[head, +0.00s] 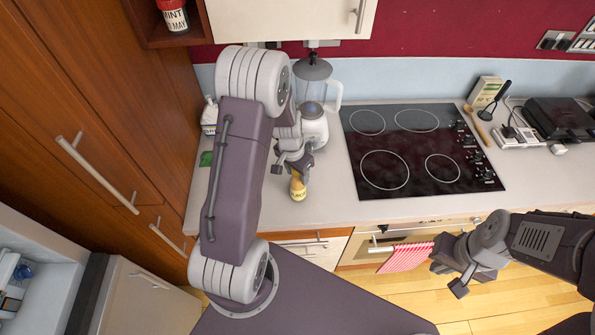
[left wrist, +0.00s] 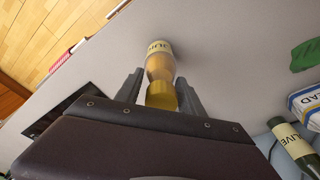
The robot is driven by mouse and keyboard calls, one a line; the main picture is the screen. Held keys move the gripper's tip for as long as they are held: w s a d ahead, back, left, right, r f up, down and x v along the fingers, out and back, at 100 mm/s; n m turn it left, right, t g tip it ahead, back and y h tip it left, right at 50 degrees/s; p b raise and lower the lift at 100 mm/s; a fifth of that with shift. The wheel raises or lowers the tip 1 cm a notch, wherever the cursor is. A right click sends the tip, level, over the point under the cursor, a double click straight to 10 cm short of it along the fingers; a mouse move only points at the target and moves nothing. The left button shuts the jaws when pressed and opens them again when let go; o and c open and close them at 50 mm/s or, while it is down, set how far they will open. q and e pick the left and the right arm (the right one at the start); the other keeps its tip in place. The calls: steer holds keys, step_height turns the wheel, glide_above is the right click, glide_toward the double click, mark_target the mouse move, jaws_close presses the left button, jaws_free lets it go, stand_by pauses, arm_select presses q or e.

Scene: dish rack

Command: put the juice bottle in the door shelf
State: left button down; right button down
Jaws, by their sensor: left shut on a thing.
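The juice bottle (head: 298,186), small with a yellow body and pale label, stands on the counter near its front edge. My left gripper (head: 297,170) is shut on its upper part, reaching down from behind my arm. In the left wrist view the bottle (left wrist: 160,66), with its yellow cap nearest the camera, is between the two fingers (left wrist: 160,92). My right gripper (head: 450,278) is open and empty in front of the oven. At the lower left edge is an open white compartment (head: 45,275) with a few items; I cannot tell whether its door shelf shows.
A blender (head: 314,125) stands close behind my left gripper. The black cooktop (head: 415,150) is to the right. A red-striped towel (head: 405,257) hangs on the oven handle. The left wrist view shows an olive bottle (left wrist: 293,145) and a green item (left wrist: 305,55). Tall wooden cabinets (head: 100,100) line the left.

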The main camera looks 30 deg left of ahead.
arm_select(q)
steer(key=shift+f, duration=0.15)
steer(key=c, duration=0.7)
jaws_free()
